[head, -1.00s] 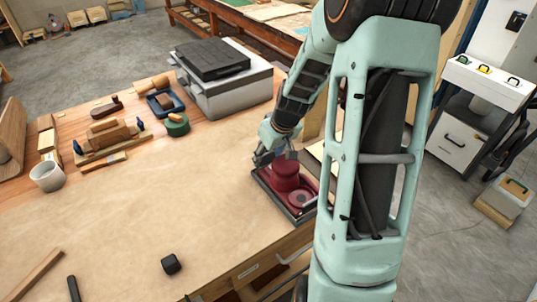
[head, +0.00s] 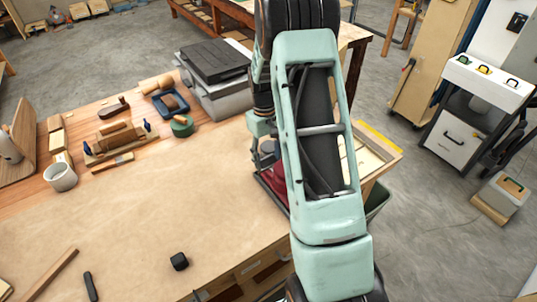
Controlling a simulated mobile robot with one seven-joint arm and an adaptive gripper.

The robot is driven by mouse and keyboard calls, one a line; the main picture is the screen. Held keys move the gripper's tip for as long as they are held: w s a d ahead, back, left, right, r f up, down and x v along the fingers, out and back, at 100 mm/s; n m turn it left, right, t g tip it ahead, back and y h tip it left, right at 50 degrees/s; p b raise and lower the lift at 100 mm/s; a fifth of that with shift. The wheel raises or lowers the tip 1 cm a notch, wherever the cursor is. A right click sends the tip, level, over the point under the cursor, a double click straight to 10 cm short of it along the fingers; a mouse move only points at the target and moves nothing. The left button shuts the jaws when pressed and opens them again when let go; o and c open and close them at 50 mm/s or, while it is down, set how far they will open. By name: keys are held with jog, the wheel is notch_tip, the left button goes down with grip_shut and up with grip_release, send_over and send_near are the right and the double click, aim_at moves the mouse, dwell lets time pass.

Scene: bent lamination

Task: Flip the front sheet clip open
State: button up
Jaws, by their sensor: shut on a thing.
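The dark red sander (head: 274,178) sits in a dark tray or base near the right edge of the workbench in the head view. Only a narrow left part of it shows, because my arm covers the rest. My gripper (head: 266,157) is low at the far left end of the sander, partly behind my own arm. It is shut at the sander's end; the front sheet clip and the exact grip are too small and too hidden to make out.
A grey printer-like machine (head: 222,100) stands behind the gripper at the bench's back. A white cup (head: 60,177) and wooden tools stand at left. The bench middle (head: 170,210) is clear.

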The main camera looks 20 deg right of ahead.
dwell(0.3)
jog(key=o, duration=1)
jog(key=r, duration=0.4)
jog(key=w+r, duration=0.1)
jog(key=r, duration=0.7)
jog(key=shift+w+a, duration=0.15)
jog(key=shift+w, duration=0.1)
jog(key=shift+f, duration=0.1)
